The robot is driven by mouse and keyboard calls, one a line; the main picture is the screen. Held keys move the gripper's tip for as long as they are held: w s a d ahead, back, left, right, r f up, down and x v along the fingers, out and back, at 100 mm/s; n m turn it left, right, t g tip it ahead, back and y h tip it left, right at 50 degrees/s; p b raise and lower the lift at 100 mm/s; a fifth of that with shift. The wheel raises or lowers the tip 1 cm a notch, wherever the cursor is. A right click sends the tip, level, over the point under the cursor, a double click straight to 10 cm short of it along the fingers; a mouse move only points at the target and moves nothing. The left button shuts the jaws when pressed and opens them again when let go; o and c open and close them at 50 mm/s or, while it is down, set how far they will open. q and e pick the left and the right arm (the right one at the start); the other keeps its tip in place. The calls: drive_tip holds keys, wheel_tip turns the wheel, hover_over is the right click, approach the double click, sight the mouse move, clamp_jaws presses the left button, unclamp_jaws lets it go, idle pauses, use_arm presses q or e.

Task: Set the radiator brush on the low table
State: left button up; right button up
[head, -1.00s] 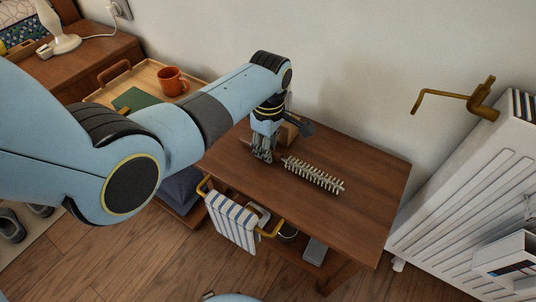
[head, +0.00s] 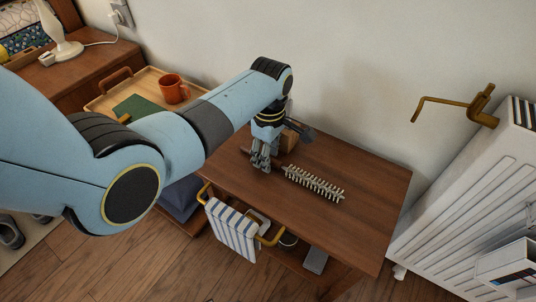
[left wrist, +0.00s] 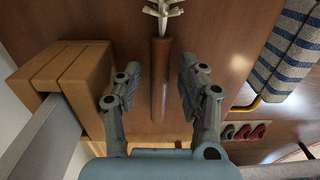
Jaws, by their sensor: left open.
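The radiator brush (head: 314,183) lies on the low table (head: 372,198), its pale bristles pointing right and toward the front. Its brown wooden handle (left wrist: 160,75) shows in the left wrist view between the two fingers, with a bit of the bristles at the top. My left gripper (head: 262,164) is over the handle end of the brush. In the left wrist view its fingers (left wrist: 160,98) are open, one on each side of the handle, with gaps between. My right gripper is not in view.
A wooden block-like object (left wrist: 68,80) stands close beside the left finger in the wrist view. A striped towel (head: 232,228) hangs on a brass rail at the table's front. A white radiator (head: 470,210) stands to the right. The table's right part is clear.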

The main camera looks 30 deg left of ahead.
use_arm(q)
wheel_tip(320, 180, up, 12)
drive_tip(key=p, duration=0.4)
drive_tip(key=shift+w+f, duration=0.15)
drive_tip(key=shift+f, duration=0.1)
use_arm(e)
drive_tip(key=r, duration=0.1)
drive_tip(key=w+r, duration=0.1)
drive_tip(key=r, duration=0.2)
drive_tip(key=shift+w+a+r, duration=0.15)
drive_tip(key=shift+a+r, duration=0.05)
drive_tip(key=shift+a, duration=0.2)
